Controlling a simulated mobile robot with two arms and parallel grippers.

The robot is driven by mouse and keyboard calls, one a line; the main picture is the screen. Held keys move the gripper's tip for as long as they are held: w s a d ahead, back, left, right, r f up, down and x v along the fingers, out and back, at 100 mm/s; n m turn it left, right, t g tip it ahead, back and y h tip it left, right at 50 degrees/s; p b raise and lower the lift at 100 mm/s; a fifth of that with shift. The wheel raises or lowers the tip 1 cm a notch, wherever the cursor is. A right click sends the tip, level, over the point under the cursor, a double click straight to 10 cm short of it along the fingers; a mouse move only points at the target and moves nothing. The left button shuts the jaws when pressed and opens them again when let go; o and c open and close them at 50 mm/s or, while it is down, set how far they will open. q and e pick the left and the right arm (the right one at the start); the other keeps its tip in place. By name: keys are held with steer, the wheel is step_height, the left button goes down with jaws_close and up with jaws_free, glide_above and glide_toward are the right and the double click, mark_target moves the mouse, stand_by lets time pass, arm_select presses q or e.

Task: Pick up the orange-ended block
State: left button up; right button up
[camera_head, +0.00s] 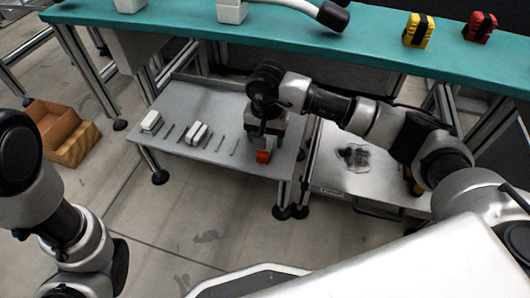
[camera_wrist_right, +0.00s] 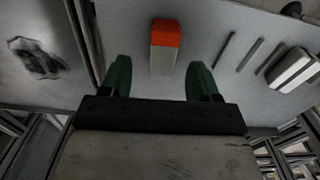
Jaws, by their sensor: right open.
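The orange-ended block (camera_wrist_right: 164,55) lies on the grey metal table in the right wrist view, its orange end away from my gripper and its pale body toward it. In the head view its orange end (camera_head: 263,156) shows just below my right gripper (camera_head: 266,140); the rest is hidden. In the right wrist view the two green fingers of my right gripper (camera_wrist_right: 160,80) are wide apart, one on each side of the block's line, with clear gaps to it. My left arm shows at the left edge of the head view, but its gripper is not visible.
The low grey table (camera_head: 215,108) also holds a white block (camera_head: 197,133), another at its left end (camera_head: 151,121), and several thin dark slots. A teal bench (camera_head: 170,22) stands behind and above. A wooden crate (camera_head: 75,152) is on the floor at left.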

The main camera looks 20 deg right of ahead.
step_height(320, 180, down, 4)
steer(key=b, duration=0.3)
steer(key=shift+a+f, duration=0.15)
steer(key=shift+f, duration=0.05)
steer(key=shift+r, duration=0.1)
steer(key=c, duration=1)
steer(key=shift+r, duration=0.1)
